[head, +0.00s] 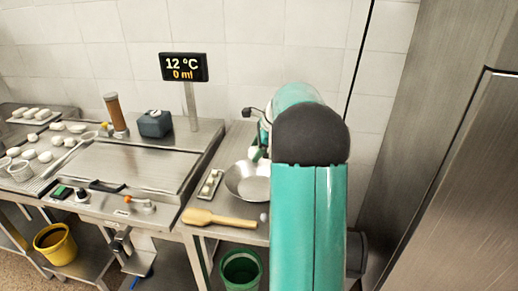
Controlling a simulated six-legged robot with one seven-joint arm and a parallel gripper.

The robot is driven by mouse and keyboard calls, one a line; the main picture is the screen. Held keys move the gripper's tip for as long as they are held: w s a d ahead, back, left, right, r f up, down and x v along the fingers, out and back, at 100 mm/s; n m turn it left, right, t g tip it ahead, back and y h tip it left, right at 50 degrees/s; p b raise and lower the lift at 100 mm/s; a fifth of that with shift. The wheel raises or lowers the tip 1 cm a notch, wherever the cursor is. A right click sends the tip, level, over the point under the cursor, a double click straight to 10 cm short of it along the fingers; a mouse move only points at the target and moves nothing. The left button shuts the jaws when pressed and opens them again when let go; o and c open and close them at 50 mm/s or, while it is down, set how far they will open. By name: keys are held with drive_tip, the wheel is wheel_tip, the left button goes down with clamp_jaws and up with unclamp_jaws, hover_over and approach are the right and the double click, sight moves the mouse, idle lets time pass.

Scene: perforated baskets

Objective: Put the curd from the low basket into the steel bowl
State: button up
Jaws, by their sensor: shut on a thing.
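The steel bowl (243,188) stands on the right-hand steel table, partly behind my teal arm. My gripper (257,153) is at the bowl's far rim, small and largely hidden by my arm. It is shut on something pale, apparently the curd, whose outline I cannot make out. A small round perforated basket (20,172) stands at the far left. I cannot tell whether it is the low basket or what is inside it.
A narrow tray (210,184) with pale pieces lies left of the bowl, and a wooden paddle (220,219) lies in front. A display (184,67) reads 12 °C and 0 ml. A green bucket (240,270) stands below. A steel cabinet (450,170) bounds the right.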

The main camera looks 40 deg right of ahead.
drive_tip(key=shift+s+d, duration=0.2)
drive_tip(key=shift+d, duration=0.1)
drive_tip(key=shift+f, duration=0.15)
hover_over(259, 189)
drive_tip(key=shift+s+f, duration=0.1)
drive_tip(key=shift+f, duration=5.2)
drive_tip(key=o, duration=1.1)
drive_tip(key=shift+c, duration=0.2)
drive_tip(key=shift+r, duration=3.55)
